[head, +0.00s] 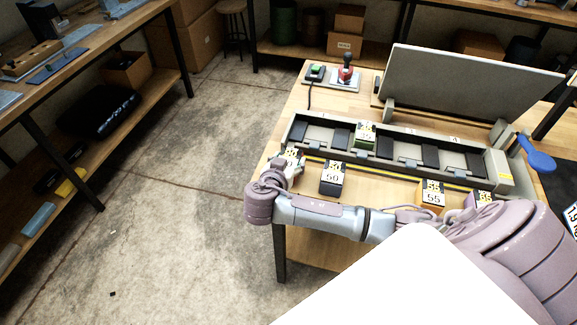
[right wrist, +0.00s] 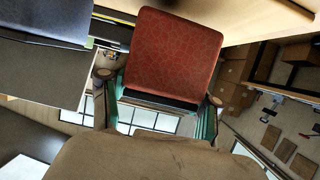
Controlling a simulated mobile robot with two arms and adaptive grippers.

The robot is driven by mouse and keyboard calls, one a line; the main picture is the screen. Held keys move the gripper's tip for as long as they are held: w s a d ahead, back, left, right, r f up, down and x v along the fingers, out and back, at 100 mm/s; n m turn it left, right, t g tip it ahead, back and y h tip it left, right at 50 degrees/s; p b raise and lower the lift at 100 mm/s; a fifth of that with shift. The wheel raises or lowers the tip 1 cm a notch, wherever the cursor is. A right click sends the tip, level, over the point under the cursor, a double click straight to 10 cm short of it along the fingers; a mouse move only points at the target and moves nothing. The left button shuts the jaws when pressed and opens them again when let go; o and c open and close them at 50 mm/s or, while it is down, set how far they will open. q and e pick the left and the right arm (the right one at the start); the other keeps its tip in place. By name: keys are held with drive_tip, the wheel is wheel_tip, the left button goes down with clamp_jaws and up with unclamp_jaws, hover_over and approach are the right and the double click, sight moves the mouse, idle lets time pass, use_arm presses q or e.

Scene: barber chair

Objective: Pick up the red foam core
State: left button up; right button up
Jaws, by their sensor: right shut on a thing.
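The red foam core (right wrist: 175,50) shows in the right wrist view as a red, patterned block with a dark band at its lower edge. My right gripper (right wrist: 158,105) has a finger on each side of it and is shut on it. In the head view my right gripper (head: 288,170) is at the left front of the long grey tray. A labelled block top (head: 293,155) shows there, mostly hidden by the gripper. My left gripper is in neither view.
The grey tray (head: 318,119) holds a green labelled block (head: 365,135). Blocks marked 50 (head: 331,178) and 55 (head: 432,194) stand in front, with another (head: 483,197) near my arm. A raised grey lid (head: 470,90) and blue paddle (head: 538,153) are at right. Open floor lies left.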

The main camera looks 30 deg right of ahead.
drive_tip(key=shift+r, duration=0.8)
drive_tip(key=s+d+r+b, duration=0.3)
drive_tip(key=s+d+r, duration=0.3)
drive_tip(key=d+r, duration=0.3)
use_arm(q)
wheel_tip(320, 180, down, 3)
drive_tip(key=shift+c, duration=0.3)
use_arm(e)
drive_tip(key=s+a+n+t+y, duration=0.1)
drive_tip(key=a+n+t+y, duration=0.4)
drive_tip(key=a, duration=1.7)
drive_tip(key=n+y, duration=0.5)
drive_tip(key=shift+a+r+y, duration=0.15)
drive_tip(key=shift+a+y, duration=0.15)
drive_tip(key=shift+a, duration=0.1)
